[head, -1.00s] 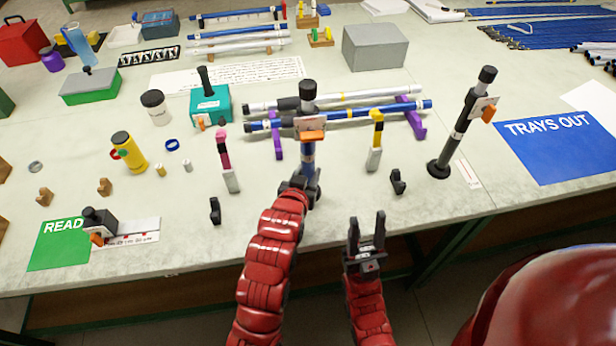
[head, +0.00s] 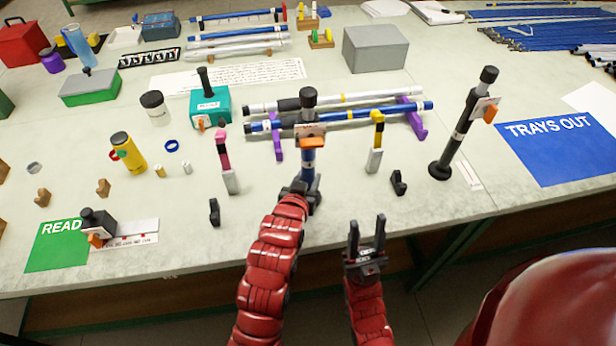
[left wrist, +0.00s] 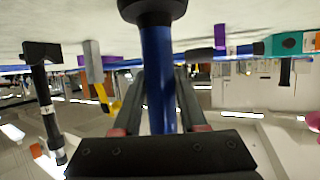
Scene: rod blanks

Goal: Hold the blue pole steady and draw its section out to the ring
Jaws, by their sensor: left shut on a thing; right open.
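An upright blue pole (head: 308,161) stands near the table's front edge, with a black top (head: 308,97) and a white tag with an orange clip (head: 311,141) on its upper part. My left gripper (head: 302,189) is shut on its lower part. In the left wrist view the blue shaft (left wrist: 158,65) runs between the fingers (left wrist: 160,108), with a dark round base at the top of the picture. The tag and clip hide part of the shaft, and I cannot make out a ring on it. My right gripper (head: 367,236) is open and empty, in front of the table edge and to the right of the pole.
Behind the pole, a blue rod (head: 350,116) and a silver rod (head: 355,97) lie on purple stands (head: 419,128). A dark upright pole (head: 462,128) stands to the right. Pink (head: 224,158) and yellow-topped (head: 375,142) pieces flank the held pole. A loose blue ring (head: 172,145) lies to the left.

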